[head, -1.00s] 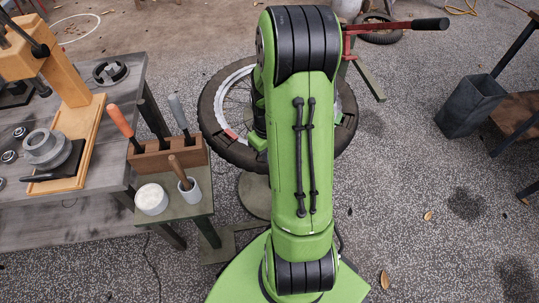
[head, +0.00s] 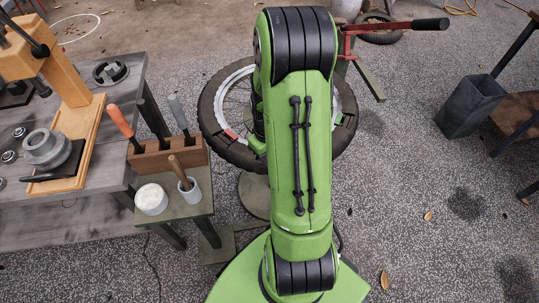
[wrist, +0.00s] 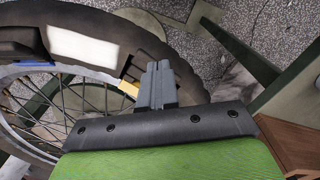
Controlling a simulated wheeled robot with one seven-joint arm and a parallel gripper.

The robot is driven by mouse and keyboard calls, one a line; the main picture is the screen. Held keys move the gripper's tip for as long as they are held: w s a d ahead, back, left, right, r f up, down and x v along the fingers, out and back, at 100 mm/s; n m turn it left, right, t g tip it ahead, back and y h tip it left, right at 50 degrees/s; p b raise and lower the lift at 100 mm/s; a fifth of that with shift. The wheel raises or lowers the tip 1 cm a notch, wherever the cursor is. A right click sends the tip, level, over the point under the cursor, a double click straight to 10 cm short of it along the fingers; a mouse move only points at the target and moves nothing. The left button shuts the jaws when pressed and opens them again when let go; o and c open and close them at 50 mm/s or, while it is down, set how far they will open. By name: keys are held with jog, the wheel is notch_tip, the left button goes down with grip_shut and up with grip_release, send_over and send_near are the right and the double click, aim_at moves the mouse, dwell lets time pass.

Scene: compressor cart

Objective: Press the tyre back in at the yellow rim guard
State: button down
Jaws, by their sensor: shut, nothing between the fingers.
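The wheel with its black tyre (head: 212,130) lies flat on a stand in the head view, its middle hidden by my arm. In the wrist view the tyre (wrist: 125,38) curves around a grey rim with thin spokes. The yellow rim guard (wrist: 129,88) sits at the rim edge, just left of my fingers, partly hidden. My gripper (wrist: 160,68) is shut and empty, its fingertips over the tyre beside the guard. I cannot tell whether they touch the rubber. In the head view my arm hides the gripper and the yellow guard.
A red piece (head: 231,134) sits on the rim's left side. A small stand with a tool block (head: 168,158), white tub (head: 151,199) and cup (head: 189,190) is close left of the wheel. A red bar with a black handle (head: 430,24) sticks out behind.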

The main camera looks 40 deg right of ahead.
notch_tip(320, 180, up, 8)
jog(key=p, duration=0.6)
jog(key=shift+p, duration=0.4)
